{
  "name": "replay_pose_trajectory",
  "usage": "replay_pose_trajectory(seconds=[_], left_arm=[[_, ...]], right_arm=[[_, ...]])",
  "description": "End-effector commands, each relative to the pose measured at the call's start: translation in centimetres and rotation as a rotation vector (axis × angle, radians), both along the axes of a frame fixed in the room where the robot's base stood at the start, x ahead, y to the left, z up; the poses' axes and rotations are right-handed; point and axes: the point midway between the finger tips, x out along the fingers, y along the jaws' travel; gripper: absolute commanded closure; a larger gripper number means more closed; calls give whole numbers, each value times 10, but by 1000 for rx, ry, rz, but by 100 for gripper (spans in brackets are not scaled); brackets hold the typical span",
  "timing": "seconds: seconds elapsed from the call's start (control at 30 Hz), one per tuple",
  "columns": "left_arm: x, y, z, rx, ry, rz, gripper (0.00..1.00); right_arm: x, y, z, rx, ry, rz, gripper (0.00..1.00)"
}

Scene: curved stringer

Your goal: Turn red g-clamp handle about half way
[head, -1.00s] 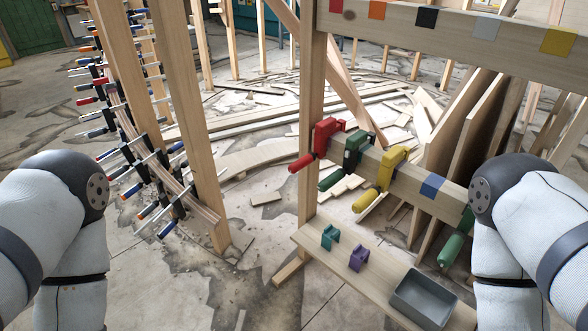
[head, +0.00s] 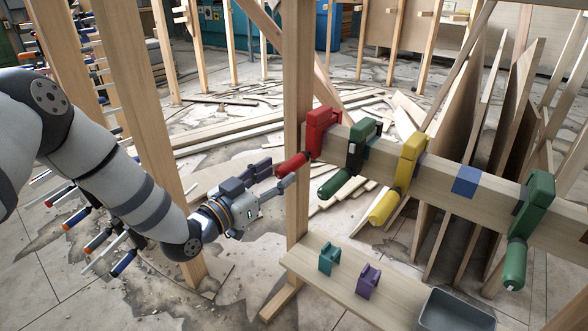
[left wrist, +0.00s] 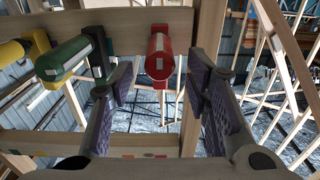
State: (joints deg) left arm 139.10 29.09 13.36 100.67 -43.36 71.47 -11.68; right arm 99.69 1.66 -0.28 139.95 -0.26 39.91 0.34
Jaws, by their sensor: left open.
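The red g-clamp (head: 321,128) sits at the left end of the horizontal beam, beside the upright post. Its red handle (head: 291,166) points left and down toward me. My left gripper (head: 274,176) is open at the handle's end. In the left wrist view the red handle (left wrist: 159,58) appears end-on between the two spread fingers (left wrist: 158,88), nearer the top. I cannot tell whether the fingers touch it, but they are not closed on it. My right gripper is out of view.
Green (head: 361,140), yellow (head: 411,155) and another green clamp (head: 538,205) sit along the beam (head: 480,205) to the right. A lower shelf (head: 340,285) holds a teal piece (head: 329,258), a purple piece (head: 368,281) and a grey tray (head: 455,312). Wooden posts stand at left.

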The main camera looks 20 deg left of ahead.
Motion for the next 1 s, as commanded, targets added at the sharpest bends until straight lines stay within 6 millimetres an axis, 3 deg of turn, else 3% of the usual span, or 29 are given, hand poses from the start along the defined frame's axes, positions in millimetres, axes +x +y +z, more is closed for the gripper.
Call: replay_pose_trajectory(seconds=[0.1, 0.23, 0.57, 0.77, 1.0], left_arm=[[24, -9, -3, 1, 2, 0, 56], [42, -16, -3, 1, 3, -1, 56], [49, -18, -1, -1, 5, 0, 56], [48, -18, -1, -1, 4, 0, 99], [48, -18, -1, 6, 3, 0, 100]], right_arm=[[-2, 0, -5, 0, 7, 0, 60], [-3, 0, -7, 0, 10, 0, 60], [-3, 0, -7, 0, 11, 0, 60], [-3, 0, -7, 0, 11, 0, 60], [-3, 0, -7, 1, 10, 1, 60]])
